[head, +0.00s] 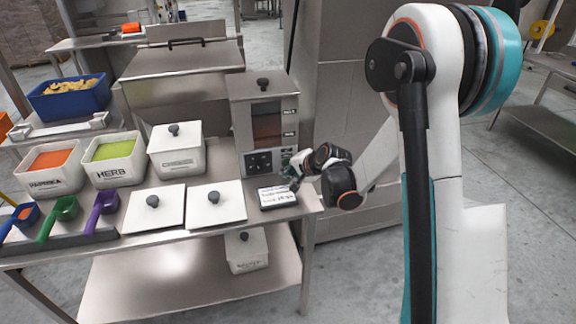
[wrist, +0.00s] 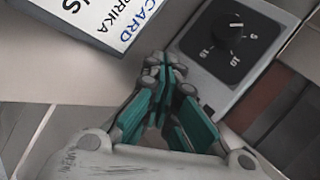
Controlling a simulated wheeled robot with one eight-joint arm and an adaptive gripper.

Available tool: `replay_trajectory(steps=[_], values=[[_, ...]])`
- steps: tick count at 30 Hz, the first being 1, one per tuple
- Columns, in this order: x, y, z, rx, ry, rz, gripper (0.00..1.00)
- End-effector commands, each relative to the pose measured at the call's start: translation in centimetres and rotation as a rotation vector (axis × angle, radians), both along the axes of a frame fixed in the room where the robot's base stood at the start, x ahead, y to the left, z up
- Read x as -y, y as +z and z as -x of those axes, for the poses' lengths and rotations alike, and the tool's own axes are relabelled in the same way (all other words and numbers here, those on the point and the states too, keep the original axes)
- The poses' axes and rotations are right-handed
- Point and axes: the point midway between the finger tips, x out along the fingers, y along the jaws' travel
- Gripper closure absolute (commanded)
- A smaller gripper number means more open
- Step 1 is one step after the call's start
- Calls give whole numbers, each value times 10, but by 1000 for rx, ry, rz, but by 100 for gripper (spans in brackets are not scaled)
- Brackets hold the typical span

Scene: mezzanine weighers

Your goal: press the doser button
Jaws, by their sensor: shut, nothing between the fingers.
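The doser (head: 238,115) is a grey upright machine with a dark window and a dark control panel (head: 258,163) low on its front. In the wrist view the panel (wrist: 206,61) shows a black knob (wrist: 230,28) with a 5, 10, 15 scale. My gripper (head: 288,172) is at the panel's lower right in the head view. In the wrist view its teal fingers (wrist: 168,70) are shut and empty, with their tips near the panel's edge below the knob. I cannot make out the doser button; the fingers may hide it. Contact with the panel cannot be told.
A printed card (head: 277,197) lies close below my gripper and shows large in the wrist view (wrist: 95,18). White lids (head: 217,203) and bins of paprika (head: 50,180) and herb (head: 113,172) stand to the left. A tall steel cabinet (head: 340,90) stands behind my arm.

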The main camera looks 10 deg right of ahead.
Motion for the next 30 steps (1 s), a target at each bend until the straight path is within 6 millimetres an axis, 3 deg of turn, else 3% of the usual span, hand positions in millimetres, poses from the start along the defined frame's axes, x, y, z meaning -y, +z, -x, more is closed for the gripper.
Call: replay_trajectory(steps=[10,30], values=[[0,0,4,0,0,0,100],[0,0,59,0,1,1,100]])
